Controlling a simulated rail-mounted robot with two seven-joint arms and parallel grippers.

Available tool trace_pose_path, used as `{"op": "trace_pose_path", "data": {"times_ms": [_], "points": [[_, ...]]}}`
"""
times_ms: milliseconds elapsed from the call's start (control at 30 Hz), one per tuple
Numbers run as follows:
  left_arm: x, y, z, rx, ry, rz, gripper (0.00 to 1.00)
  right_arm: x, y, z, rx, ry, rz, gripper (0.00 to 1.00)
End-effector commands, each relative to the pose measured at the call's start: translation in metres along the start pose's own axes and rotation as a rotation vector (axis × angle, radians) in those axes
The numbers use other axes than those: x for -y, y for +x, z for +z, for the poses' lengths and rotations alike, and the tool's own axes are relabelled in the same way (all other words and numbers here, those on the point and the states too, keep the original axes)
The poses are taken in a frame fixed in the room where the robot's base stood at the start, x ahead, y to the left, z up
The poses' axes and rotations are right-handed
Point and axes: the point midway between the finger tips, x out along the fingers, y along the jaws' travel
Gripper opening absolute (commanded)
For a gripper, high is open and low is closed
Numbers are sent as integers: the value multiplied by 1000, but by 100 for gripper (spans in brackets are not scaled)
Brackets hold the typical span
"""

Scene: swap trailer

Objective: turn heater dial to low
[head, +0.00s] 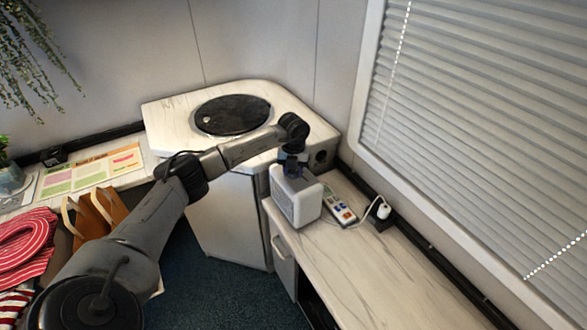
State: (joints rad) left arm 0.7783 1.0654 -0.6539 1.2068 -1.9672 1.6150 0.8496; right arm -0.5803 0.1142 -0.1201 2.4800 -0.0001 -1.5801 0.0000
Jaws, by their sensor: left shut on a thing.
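The heater (296,201) is a small white box on the pale marbled counter at the centre of the head view. My left arm comes in from the lower left and reaches over to it. My left gripper (292,170) points down at the top of the heater, shut on what appears to be the dial. The dial itself is hidden by the gripper, so its setting cannot be read. My right gripper is not in view.
A round black cover (233,115) sits on the corner counter behind. The window blinds (480,120) border the right. The counter's front right is clear.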

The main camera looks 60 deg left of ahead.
Motion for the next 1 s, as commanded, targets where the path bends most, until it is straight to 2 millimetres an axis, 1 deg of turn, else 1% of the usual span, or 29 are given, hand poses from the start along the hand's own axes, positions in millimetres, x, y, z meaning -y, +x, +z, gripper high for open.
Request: {"op": "trace_pose_path", "data": {"times_ms": [300,867,900,1000], "points": [[0,-1,0,1,-110,-1,14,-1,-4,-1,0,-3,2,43],[0,-1,0,1,-132,-1,14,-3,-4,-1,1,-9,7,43],[0,-1,0,1,-132,-1,41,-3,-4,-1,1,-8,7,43],[0,-1,0,1,-131,-1,50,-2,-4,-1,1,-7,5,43]]}}
